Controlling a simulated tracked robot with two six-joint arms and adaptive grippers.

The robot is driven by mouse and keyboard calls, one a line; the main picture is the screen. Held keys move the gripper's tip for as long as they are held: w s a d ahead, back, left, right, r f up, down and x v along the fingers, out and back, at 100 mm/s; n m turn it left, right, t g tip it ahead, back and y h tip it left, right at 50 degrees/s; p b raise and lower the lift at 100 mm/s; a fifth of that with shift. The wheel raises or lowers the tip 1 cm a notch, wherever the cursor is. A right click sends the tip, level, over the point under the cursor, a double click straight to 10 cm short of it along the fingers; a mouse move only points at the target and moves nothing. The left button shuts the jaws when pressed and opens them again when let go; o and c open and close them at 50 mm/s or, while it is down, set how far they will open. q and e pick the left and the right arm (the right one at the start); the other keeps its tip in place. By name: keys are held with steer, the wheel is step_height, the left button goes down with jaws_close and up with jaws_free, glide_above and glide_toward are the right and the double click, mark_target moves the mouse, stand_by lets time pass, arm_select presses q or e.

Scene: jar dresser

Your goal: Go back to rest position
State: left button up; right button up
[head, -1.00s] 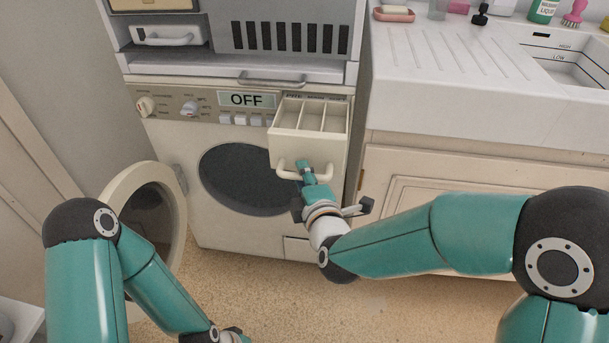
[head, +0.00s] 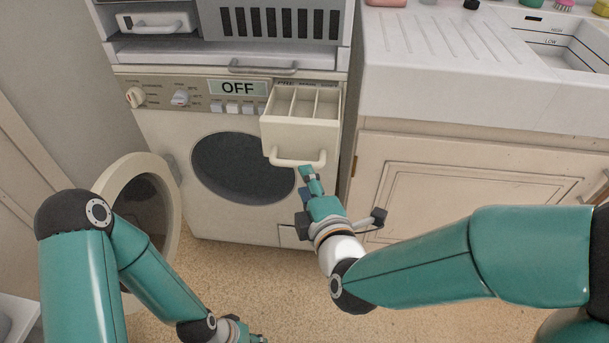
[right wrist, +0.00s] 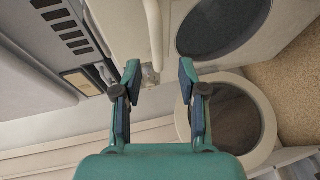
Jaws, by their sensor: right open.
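My right gripper (head: 310,175) is just below and in front of the handle (head: 298,161) of the pulled-out detergent drawer (head: 300,136). In the right wrist view my right gripper (right wrist: 158,75) is open, with nothing between its fingers, and the drawer's handle (right wrist: 154,35) lies beyond the fingertips, apart from them. The drawer shows empty compartments. My left gripper (head: 250,337) is at the bottom edge of the head view, mostly cut off, so its fingers cannot be judged.
The washing machine (head: 150,130) shows OFF on its display (head: 238,88). Its round door (head: 112,180) stands open at the left. A sink counter (head: 430,90) and cupboard (head: 450,190) stand at the right. The floor (head: 240,270) in front is clear.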

steer(key=shift+d, duration=0.1)
stand_by(0.4)
steer(key=w+d+f+m+g+h, duration=0.2)
steer(key=d+f+g+h, duration=0.15)
steer(key=d+f, duration=0.95)
steer(key=s+d+f+m+g, duration=0.1)
steer(key=s+f+m+g, duration=0.15)
steer(key=f, duration=0.45)
steer(key=s+d+f+m+g, duration=0.1)
steer(key=s+f, duration=0.2)
steer(key=f, duration=0.3)
steer(key=s+a+f+m+g+y, duration=0.2)
steer(key=s+f+m+g, duration=0.4)
steer(key=s+f+m, duration=0.5)
steer(key=s+a+m+g+y, duration=0.1)
steer(key=s+a+m+g, duration=0.1)
steer(key=s+m, duration=0.3)
step_height(320, 180, up, 25)
steer(key=p, duration=2.4)
steer(key=shift+w+r+m+p, duration=0.15)
steer(key=shift+m+p, duration=0.2)
steer(key=shift+p, duration=0.05)
